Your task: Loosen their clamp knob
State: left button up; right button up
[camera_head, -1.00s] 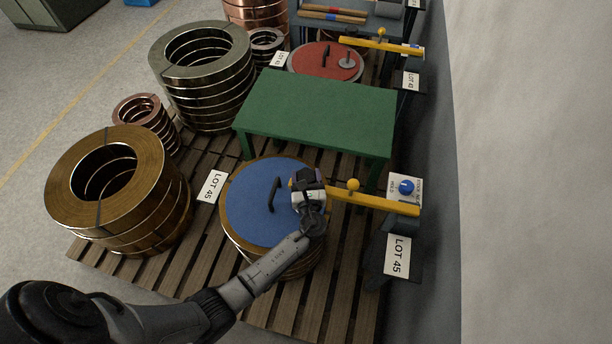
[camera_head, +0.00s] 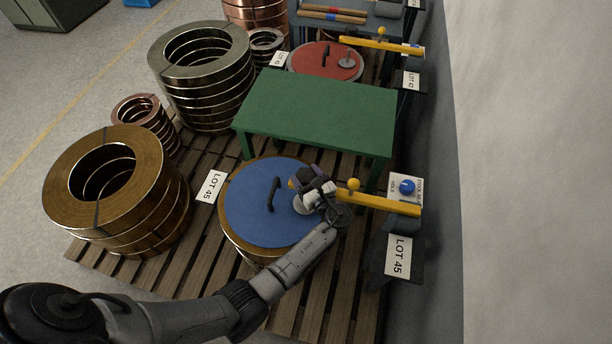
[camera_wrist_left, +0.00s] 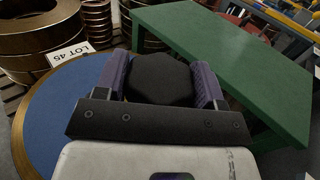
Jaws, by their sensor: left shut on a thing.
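The left gripper (camera_head: 304,181) is at the free end of the lower yellow clamp arm (camera_head: 376,201), above the blue round lid (camera_head: 246,208) with a black handle. In the left wrist view its two purple fingers stand on either side of a dark rounded knob (camera_wrist_left: 162,82) and are shut on it. The knob is hidden by the gripper in the head view. A pale round pad (camera_head: 303,204) shows below the gripper, over the right part of the lid. A yellow ball (camera_head: 353,184) sits on the clamp arm. My right gripper is not in view.
A green table (camera_head: 318,112) stands close behind the clamp. A blue dial (camera_head: 407,187) and a LOT 45 sign (camera_head: 397,256) are at the right by the wall. Brass coils (camera_head: 105,180) stand at the left. A red lid (camera_head: 324,60) with another yellow clamp is behind.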

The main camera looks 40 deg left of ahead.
pick_arm(q)
jog(key=o, duration=0.9)
jog(key=shift+o, duration=0.2)
jog(key=v, duration=0.7)
jog(key=shift+s+d+p, duration=0.15)
jog(key=shift+d+p, duration=0.1)
jog(key=shift+p, duration=0.1)
